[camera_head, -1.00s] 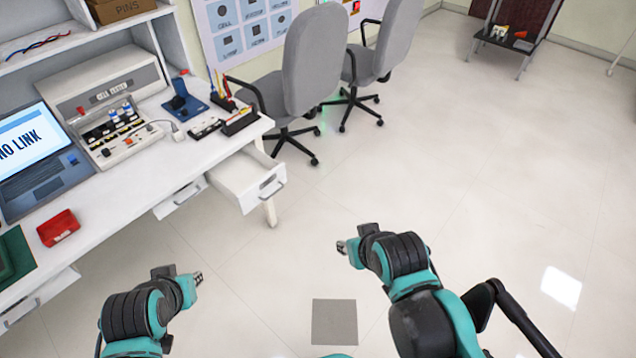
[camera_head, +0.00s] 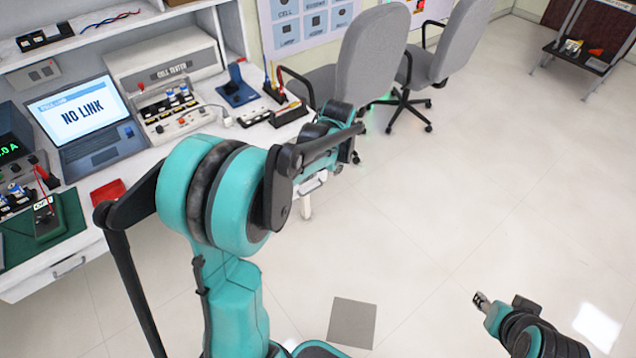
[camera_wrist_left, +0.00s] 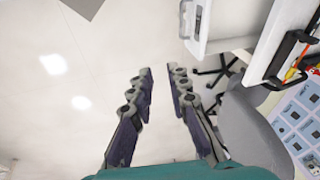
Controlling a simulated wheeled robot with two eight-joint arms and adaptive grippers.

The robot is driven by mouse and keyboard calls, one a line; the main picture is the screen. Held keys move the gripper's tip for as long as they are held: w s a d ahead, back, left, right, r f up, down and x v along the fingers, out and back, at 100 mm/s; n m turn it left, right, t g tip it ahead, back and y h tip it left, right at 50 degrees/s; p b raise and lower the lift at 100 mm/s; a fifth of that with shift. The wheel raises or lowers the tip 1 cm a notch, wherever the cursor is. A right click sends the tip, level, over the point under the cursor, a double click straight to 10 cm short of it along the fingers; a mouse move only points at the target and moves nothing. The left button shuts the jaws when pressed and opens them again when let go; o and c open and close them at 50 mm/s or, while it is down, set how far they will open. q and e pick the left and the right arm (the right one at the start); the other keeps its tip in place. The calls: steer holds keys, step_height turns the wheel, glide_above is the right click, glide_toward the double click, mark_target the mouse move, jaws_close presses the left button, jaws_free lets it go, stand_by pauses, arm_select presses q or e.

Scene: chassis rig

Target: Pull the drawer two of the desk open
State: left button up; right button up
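The white desk (camera_head: 215,135) runs along the left. A pulled-out white drawer at its right end shows only a bit of its front (camera_head: 313,184) behind my left arm; it also shows at the top of the left wrist view (camera_wrist_left: 188,42). Another drawer (camera_head: 45,280) with a bar handle is at the lower left. The drawer between them is hidden by my arm, and I cannot tell which is drawer two. My left gripper (camera_wrist_left: 161,72) is open and empty, apart from the drawer. My right gripper (camera_head: 481,299) is over the floor, away from the desk.
A laptop (camera_head: 85,115), cell tester (camera_head: 165,65), red box (camera_head: 107,193) and green mat (camera_head: 70,215) are on the desk. Grey chairs (camera_head: 370,55) stand beyond its right end, close to my left arm.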

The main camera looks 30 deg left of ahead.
arm_select(q)
steer(key=w+a+f+g, duration=0.1)
steer(key=w+a+f, duration=0.3)
steer(key=w+f, duration=0.15)
steer(key=m+g+p, duration=0.1)
glide_toward(316, 188)
steer(key=f+b, duration=0.1)
steer(key=f, duration=0.1)
steer(key=f+b, duration=0.1)
steer(key=f, duration=0.2)
steer(key=w+a+f+b, duration=0.1)
steer(key=f, duration=0.1)
steer(key=shift+a+f, duration=0.15)
steer(key=shift+f, duration=0.15)
steer(key=shift+s, duration=0.1)
steer(key=shift+c, duration=0.4)
jaws_close()
